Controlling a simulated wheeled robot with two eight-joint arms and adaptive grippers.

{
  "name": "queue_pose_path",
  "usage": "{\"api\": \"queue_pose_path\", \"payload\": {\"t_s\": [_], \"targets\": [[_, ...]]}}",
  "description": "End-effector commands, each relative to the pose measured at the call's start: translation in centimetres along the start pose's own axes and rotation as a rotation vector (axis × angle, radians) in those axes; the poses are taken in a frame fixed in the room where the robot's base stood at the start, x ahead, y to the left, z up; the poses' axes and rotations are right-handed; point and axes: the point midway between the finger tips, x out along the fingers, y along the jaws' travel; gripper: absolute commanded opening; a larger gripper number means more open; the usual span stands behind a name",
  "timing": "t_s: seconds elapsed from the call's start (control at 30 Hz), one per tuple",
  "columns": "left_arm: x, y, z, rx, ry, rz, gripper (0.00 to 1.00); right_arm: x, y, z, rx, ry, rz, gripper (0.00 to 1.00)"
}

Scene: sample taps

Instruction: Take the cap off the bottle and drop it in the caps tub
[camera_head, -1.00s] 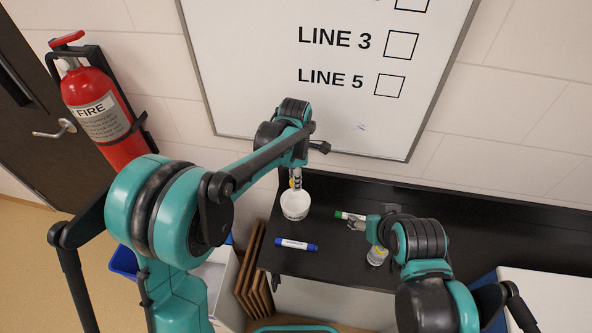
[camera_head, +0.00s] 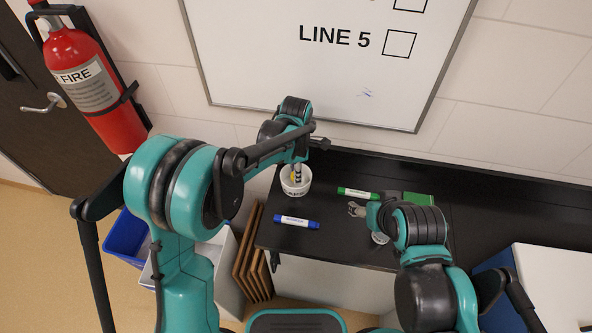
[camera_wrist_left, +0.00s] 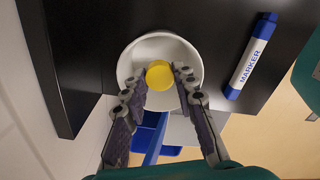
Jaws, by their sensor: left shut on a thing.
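My left gripper (camera_wrist_left: 162,78) is shut on the yellow cap (camera_wrist_left: 159,74). In the left wrist view the cap lies in front of the white caps tub (camera_wrist_left: 127,66), within its rim. In the head view my left gripper (camera_head: 296,172) points down over the tub (camera_head: 296,190), and the fingers partly hide the cap. The bottle (camera_head: 380,238) shows as a small pale shape below my right gripper (camera_head: 359,210), mostly hidden by my right arm. Whether the right fingers grip it cannot be told.
A blue marker (camera_head: 297,222) lies in front of the tub on the black bench (camera_head: 490,215); it also shows in the wrist view (camera_wrist_left: 250,56). A green marker (camera_head: 357,193) lies right of the tub. The wall with the whiteboard (camera_head: 330,75) rises behind.

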Motion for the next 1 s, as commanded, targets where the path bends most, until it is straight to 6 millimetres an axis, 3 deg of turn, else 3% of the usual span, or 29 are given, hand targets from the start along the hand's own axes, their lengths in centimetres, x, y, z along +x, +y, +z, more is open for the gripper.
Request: {"api": "queue_pose_path", "payload": {"t_s": [0.37, 0.4, 0.5, 1.0], "targets": [[0.37, 0.0, 0.0, 0.0, 0.0, 0.0, 0.0, 0.18, 0.0, 0.12, 0.0, 0.0, 0.0, 0.66], [0.37, 0.0, 0.0, 0.0, 0.0, 0.0, 0.32, 0.18, 0.0, 0.12, 0.0, 0.0, 0.0, 0.66], [0.37, 0.0, 0.0, 0.0, 0.0, 0.0, 0.51, 0.18, 0.0, 0.12, 0.0, 0.0, 0.0, 0.66], [0.37, 0.0, 0.0, 0.0, 0.0, 0.0, 0.51, 0.19, 0.0, 0.13, 0.0, 0.0, 0.0, 0.66]]}}
